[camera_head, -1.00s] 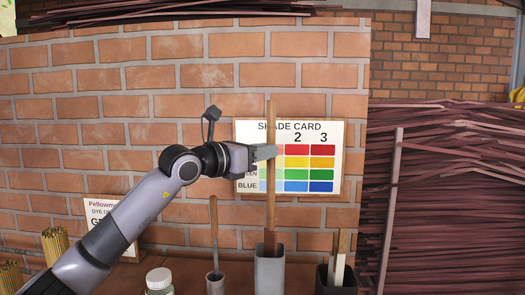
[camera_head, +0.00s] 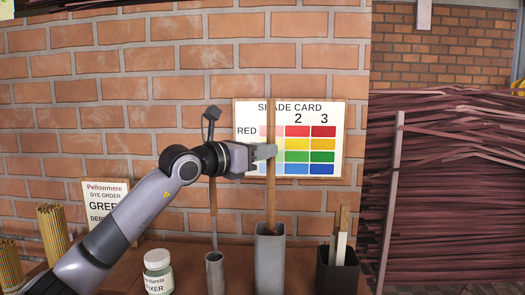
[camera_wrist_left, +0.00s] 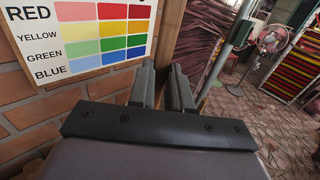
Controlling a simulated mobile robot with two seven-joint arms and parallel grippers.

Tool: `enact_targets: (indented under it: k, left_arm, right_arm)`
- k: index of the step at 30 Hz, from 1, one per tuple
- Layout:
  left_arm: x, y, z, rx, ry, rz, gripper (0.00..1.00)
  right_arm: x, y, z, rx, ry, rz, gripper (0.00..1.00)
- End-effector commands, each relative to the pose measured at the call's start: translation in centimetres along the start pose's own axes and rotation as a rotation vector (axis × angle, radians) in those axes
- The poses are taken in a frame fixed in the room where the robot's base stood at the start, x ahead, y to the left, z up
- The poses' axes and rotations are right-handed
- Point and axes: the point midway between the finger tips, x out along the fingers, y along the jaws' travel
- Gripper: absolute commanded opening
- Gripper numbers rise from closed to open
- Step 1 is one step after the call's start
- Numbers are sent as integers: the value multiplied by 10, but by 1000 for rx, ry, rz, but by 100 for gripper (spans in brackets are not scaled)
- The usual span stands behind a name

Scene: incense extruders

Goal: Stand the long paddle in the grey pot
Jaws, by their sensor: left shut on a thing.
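The long paddle (camera_head: 271,190) is a slim wooden stick standing upright in the head view. My left gripper (camera_head: 268,152) is shut on its handle, well above the pot. The paddle's lower end is inside the tall square grey pot (camera_head: 270,262), hidden by the pot's wall. I cannot tell if it touches the bottom. In the left wrist view, the paddle's handle (camera_wrist_left: 169,40) rises between the two fingers (camera_wrist_left: 164,88). My right gripper is not in view.
A narrow grey cylinder (camera_head: 215,273) with a shorter stick stands left of the pot. A black pot (camera_head: 337,273) with sticks stands right. A jar (camera_head: 158,274) and stick bundles (camera_head: 53,232) are farther left. The shade card (camera_head: 322,140) is behind the gripper.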

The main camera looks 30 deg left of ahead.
Motion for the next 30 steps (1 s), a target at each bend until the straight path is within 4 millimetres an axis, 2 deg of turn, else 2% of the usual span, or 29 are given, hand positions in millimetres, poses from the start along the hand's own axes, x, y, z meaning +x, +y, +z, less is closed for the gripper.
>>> enact_targets:
  k: [4, 5, 7, 16, 19, 30]
  left_arm:
    - [0, 0, 1, 0, -1, 0, 0]
    - [0, 0, 1, 0, -1, 0, 25]
    - [0, 0, 1, 0, -1, 0, 48]
    - [0, 0, 0, 0, 1, 0, 48]
    - [-6, 1, -2, 0, 1, 0, 48]
    - [-58, 1, -2, 1, 1, 2, 48]
  right_arm:
    - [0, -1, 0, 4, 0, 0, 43]
    - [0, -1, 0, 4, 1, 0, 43]
    - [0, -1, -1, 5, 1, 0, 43]
    - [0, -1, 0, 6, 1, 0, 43]
    - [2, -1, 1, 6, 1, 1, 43]
    - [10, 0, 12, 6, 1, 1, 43]
